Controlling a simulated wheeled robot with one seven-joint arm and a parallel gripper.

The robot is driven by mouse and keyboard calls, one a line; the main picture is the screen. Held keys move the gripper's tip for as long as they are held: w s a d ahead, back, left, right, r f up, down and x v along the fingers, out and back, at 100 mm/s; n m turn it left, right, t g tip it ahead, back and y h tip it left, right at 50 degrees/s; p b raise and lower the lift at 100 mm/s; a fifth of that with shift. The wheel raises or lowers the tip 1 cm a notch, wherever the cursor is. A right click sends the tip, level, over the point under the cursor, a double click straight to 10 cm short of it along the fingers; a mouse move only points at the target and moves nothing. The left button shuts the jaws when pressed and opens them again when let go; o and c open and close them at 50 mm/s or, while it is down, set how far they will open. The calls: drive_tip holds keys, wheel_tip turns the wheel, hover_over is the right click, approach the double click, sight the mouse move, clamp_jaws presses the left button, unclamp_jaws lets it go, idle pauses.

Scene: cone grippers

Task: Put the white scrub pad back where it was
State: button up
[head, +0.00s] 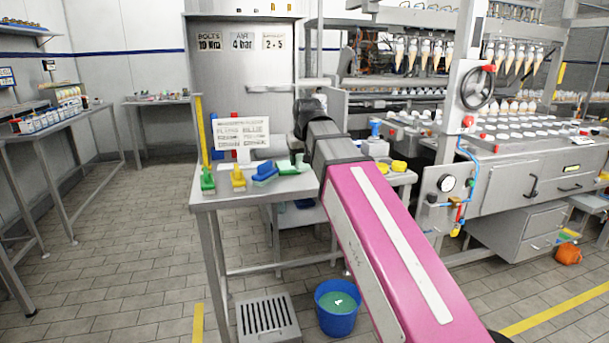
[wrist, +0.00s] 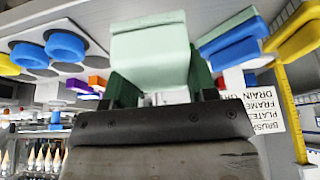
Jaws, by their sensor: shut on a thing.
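My gripper (wrist: 160,80) shows in the wrist view with a green finger on each side of a pale, slightly greenish white scrub pad (wrist: 150,45). It is shut on this pad. The pad's broad face is toward the camera, and its lower part is between the fingers. In the head view my arm hides most of the gripper; the grip is near the right end of the small steel table (head: 222,199). I cannot tell whether the pad touches the table.
A yellow brush (head: 238,177) and a green brush (head: 207,179) stand further left on the table. A white sign (head: 243,132) stands behind them. A blue bucket (head: 337,318) and a floor grate (head: 267,317) are below. Blue round items (wrist: 66,46) show left in the wrist view.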

hover_over(304, 179)
drive_tip(key=s, duration=0.2)
drive_tip(key=f, duration=0.3)
drive_tip(key=shift+w+f, duration=0.2)
drive_tip(key=shift+f, duration=0.1)
drive_tip(key=shift+d+f, duration=0.1)
drive_tip(key=shift+f, duration=1.9)
drive_tip(key=shift+f, duration=0.15)
drive_tip(key=o, duration=0.9)
drive_tip(key=v, duration=1.2)
drive_tip(key=shift+s, duration=0.1)
